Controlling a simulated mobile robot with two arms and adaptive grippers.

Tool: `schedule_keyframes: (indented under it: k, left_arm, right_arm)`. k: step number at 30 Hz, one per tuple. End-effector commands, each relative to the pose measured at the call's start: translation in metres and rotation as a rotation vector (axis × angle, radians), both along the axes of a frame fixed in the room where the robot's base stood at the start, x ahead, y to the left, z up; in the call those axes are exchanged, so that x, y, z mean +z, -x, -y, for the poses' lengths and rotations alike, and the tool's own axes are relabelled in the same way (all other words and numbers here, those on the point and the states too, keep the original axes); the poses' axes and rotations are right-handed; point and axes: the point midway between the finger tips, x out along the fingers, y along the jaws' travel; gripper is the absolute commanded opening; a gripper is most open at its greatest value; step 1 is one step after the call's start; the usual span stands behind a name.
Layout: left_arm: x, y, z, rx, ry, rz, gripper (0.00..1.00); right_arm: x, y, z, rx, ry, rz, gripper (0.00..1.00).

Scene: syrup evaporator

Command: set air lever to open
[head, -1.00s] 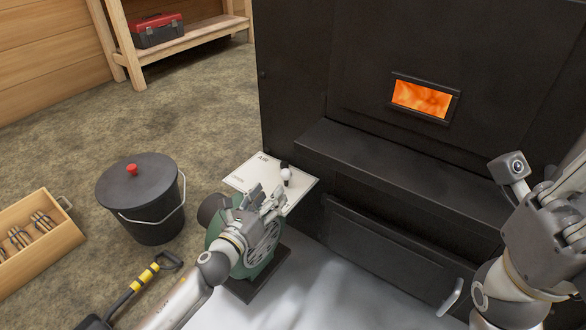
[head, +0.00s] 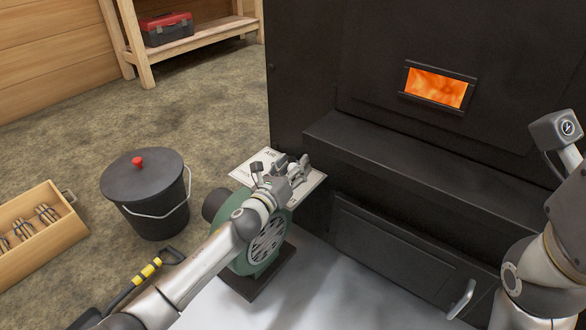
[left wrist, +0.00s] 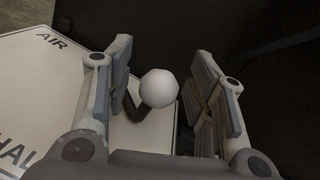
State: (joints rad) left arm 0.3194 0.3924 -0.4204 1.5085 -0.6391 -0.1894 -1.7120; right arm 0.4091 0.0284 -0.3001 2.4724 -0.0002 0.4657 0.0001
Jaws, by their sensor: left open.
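The air lever has a white ball knob (left wrist: 158,88) on a dark bent stem (left wrist: 136,108), seen in the left wrist view over the white AIR plate (left wrist: 35,85). The plate also shows in the head view (head: 250,168), above the green blower (head: 262,248). My left gripper (left wrist: 160,90) is open, with one finger on each side of the knob and a gap to the right finger. In the head view my left gripper (head: 292,170) covers most of the lever. My right arm is at the right edge; its fingers are not visible.
The black firebox (head: 400,180) with a glowing window (head: 436,88) stands right behind the plate. Its lower door handle (head: 461,299) sticks out at the front. A lidded black bucket (head: 150,195), a wooden crate (head: 70,228) and a shovel (head: 150,268) are on the left.

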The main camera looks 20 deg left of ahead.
Motion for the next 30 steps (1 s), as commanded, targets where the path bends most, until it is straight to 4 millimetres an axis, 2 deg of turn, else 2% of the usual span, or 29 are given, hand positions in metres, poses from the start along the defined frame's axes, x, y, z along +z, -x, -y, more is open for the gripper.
schedule_keyframes:
  k: [6, 18, 30]
  left_arm:
    - [0.0001, -0.0001, 0.0002, 0.000, 0.000, 0.000, 0.50]
    - [-0.0001, 0.0002, 0.0001, 0.000, 0.000, 0.000, 0.00]
    - [0.0001, 0.0015, -0.0047, -0.029, -0.004, 0.000, 0.00]
  right_arm:
    - [0.0005, 0.0004, -0.0001, 0.000, 0.001, 0.001, 0.00]
    - [0.0004, 0.0007, -0.0001, 0.000, 0.000, 0.002, 0.00]
    - [0.0010, 0.0008, 0.0002, 0.000, -0.001, 0.003, 0.00]
